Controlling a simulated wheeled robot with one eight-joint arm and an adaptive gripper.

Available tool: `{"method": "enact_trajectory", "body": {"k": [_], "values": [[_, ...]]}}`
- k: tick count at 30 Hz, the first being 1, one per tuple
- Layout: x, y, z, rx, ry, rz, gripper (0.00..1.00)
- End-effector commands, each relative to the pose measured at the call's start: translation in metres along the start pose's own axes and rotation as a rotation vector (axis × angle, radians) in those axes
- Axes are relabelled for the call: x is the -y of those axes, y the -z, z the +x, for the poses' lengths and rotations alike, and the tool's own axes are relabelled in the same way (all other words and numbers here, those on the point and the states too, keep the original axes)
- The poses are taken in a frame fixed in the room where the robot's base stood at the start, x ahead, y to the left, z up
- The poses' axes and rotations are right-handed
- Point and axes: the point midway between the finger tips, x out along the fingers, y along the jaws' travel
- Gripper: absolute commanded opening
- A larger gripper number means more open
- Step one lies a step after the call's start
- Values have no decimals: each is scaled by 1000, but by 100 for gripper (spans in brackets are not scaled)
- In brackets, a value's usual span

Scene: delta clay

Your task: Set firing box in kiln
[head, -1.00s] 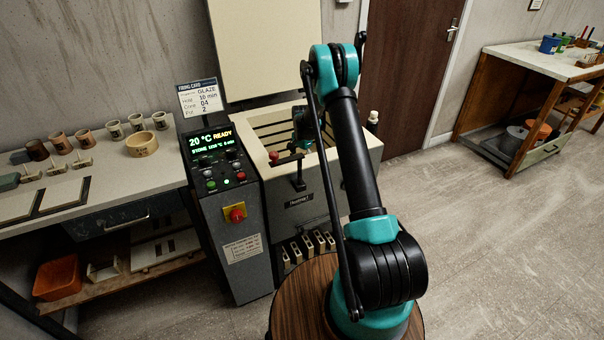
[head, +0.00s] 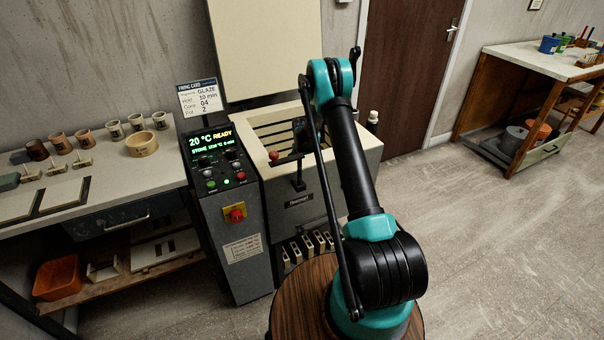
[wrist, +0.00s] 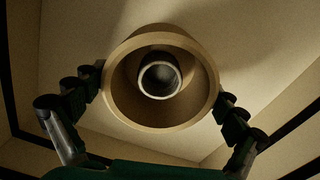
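The firing box (wrist: 115,100) is a round, tan, open-topped container in the wrist view. A small dark cup with a pale rim (wrist: 160,78) stands inside it. My gripper (wrist: 162,92) has its fingers against opposite sides of the box wall and appears shut on it. Pale walls surround them. The kiln (head: 323,200) is a grey top-loader with its pale lid (head: 265,50) raised and grooved inner walls. In the head view my arm reaches down into its opening, and the kiln and arm hide the gripper and box. Contact between box and kiln floor cannot be told.
The control panel (head: 217,165) reads 20 °C READY, with a firing card (head: 198,97) above. A bench (head: 110,170) at left holds several cups and a tan round container (head: 142,143). A second workbench (head: 540,60) stands at right. Kiln walls closely surround my gripper.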

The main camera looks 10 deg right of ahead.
Motion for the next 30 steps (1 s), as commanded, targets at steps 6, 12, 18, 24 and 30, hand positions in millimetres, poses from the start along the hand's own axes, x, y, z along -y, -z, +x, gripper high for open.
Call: {"method": "enact_trajectory", "body": {"k": [6,12,18,24,30], "values": [[0,0,0,0,0,0,100],[0,0,-6,0,0,0,100],[0,0,-36,0,0,0,100],[0,0,-78,0,0,0,100],[0,0,-109,0,0,0,100]]}}
